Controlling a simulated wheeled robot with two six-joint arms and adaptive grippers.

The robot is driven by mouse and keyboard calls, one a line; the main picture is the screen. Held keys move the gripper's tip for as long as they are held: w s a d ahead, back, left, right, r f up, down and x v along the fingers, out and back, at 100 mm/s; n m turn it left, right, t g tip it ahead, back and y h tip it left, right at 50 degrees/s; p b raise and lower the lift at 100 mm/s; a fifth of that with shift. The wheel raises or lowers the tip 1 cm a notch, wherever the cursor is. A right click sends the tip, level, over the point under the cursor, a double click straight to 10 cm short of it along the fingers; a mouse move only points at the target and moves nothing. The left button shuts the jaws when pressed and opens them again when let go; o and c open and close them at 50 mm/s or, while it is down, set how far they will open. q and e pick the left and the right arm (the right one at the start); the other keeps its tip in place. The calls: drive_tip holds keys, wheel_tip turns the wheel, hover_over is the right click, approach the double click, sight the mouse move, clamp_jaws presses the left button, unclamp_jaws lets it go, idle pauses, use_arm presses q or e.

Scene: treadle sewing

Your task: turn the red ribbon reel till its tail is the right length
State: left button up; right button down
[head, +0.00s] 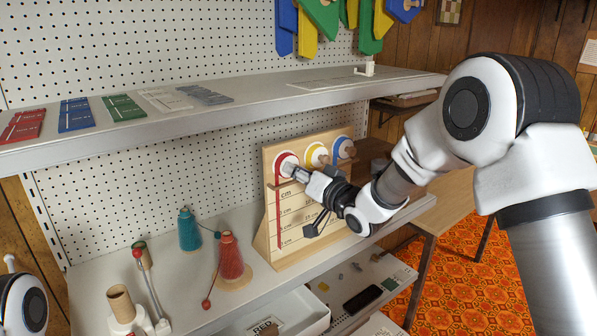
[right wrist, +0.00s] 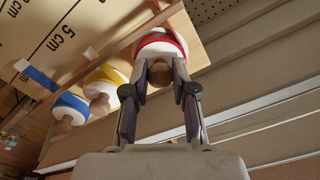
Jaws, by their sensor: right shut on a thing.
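The red ribbon reel (head: 281,166) is at the left end of a row of three reels on an upright wooden board (head: 268,240). Its red tail (head: 279,220) hangs straight down the board's left side, past several cm lines, ending near the lowest marks. My right gripper (head: 296,172) reaches in from the right and is shut on the red reel's wooden knob. In the right wrist view the fingers straddle the round knob (right wrist: 161,74) in front of the red reel (right wrist: 160,40). Of my left arm only a white link shows at lower left; its gripper is out of view.
A yellow reel (head: 314,155) and a blue reel (head: 341,149) sit right of the red one, close to my right gripper. Teal (head: 188,231) and red (head: 231,260) thread cones stand on the shelf to the left. A shelf with coloured cards (head: 75,114) runs above.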

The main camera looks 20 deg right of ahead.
drive_tip(key=shift+r, duration=0.1)
drive_tip(key=c, duration=0.9)
unclamp_jaws()
drive_tip(key=shift+w, duration=0.1)
drive_tip(key=shift+c, duration=0.2)
drive_tip(key=v, duration=1.2)
drive_tip(key=shift+w+a, duration=0.1)
